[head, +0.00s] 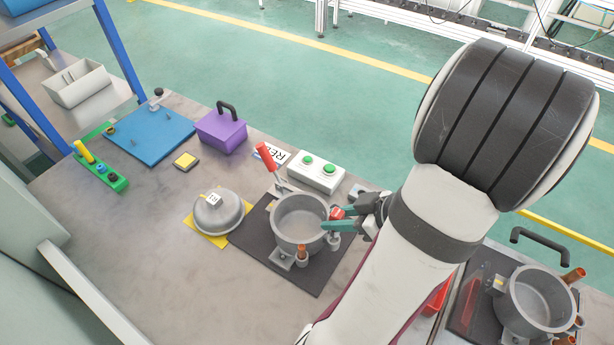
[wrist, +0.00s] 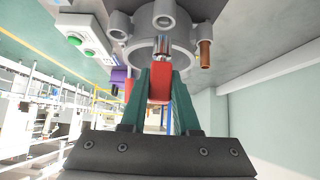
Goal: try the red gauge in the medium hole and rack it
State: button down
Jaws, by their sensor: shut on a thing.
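My gripper (head: 338,220) is shut on the red gauge (head: 336,213) at the right side of the grey compressor pot (head: 299,222). In the wrist view the red gauge (wrist: 160,88) is pinched between the green fingers (wrist: 160,92), its silver pin pointing at the pot's middle stub (wrist: 164,14). I cannot tell whether the pin tip is in that stub or just short of it. Another stub (wrist: 120,24) is at its left, and a copper tube (wrist: 205,54) is at its right. A green rack (head: 100,171) at far left holds a yellow gauge (head: 86,152) and a blue gauge (head: 101,167).
A domed lid (head: 219,214) lies on a yellow mat left of the pot. A red-handled clamp (head: 267,157) stands behind it. A button box (head: 315,174), purple box (head: 221,132) and blue plate (head: 150,137) stand farther back. A second pot (head: 536,301) is at the right.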

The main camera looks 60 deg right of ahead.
aim_at(339, 213)
jog(key=shift+f, duration=0.85)
jog(key=shift+f, duration=0.45)
jog(key=shift+r, duration=0.15)
jog(key=shift+r, duration=0.45)
jog(key=shift+f, duration=0.45)
dwell(1.0)
jog(key=shift+r, duration=3.45)
